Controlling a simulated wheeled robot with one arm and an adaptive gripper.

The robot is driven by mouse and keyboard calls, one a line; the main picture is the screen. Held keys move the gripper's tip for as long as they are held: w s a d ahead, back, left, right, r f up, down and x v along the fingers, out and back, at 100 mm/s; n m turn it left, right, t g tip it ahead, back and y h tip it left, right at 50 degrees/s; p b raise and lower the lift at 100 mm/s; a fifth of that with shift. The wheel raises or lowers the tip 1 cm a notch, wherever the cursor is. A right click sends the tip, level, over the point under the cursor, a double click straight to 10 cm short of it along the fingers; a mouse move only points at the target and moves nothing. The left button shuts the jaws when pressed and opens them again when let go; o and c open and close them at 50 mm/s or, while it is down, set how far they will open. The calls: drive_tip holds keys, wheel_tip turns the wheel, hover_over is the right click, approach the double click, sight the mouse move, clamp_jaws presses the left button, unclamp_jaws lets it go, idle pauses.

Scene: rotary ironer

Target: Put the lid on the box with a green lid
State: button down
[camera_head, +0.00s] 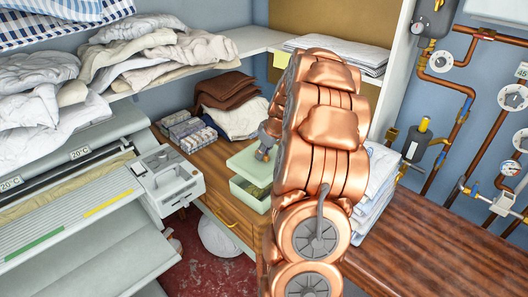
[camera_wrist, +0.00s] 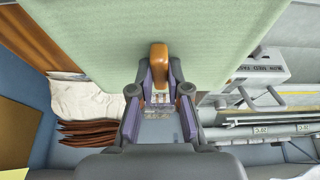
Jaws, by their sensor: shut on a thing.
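The pale green lid (camera_head: 246,165) is over the box (camera_head: 249,194) on the wooden counter, beside my copper arm. The box is pale green and partly see-through. The lid looks slightly raised and offset toward the back of the box, and I cannot tell whether it touches the rim. My gripper (camera_head: 266,147) is on top of the lid, partly hidden by my arm. In the wrist view, my gripper (camera_wrist: 160,78) is shut on the lid's orange-brown knob (camera_wrist: 159,56). The lid (camera_wrist: 150,30) fills the upper part there and hides the box.
Folded brown cloth (camera_head: 224,90) lies behind. The ironer (camera_head: 85,200) stands at left. Folded white cloths (camera_head: 375,185) lie right of my arm, near a bare wooden bench (camera_head: 440,245).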

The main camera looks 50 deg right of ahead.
drive_tip(key=shift+w+a+f+b, duration=0.1)
drive_tip(key=shift+w+f+b, duration=0.05)
drive_tip(key=shift+b, duration=0.55)
drive_tip(key=shift+f+b, duration=2.35)
drive_tip(key=shift+f, duration=0.6)
drive_tip(key=shift+f+b, duration=0.25)
drive_tip(key=shift+b, duration=1.15)
drive_tip(key=shift+f+b, duration=0.75)
drive_tip(key=shift+b, duration=0.3)
idle(1.4)
drive_tip(key=c, duration=1.1)
unclamp_jaws()
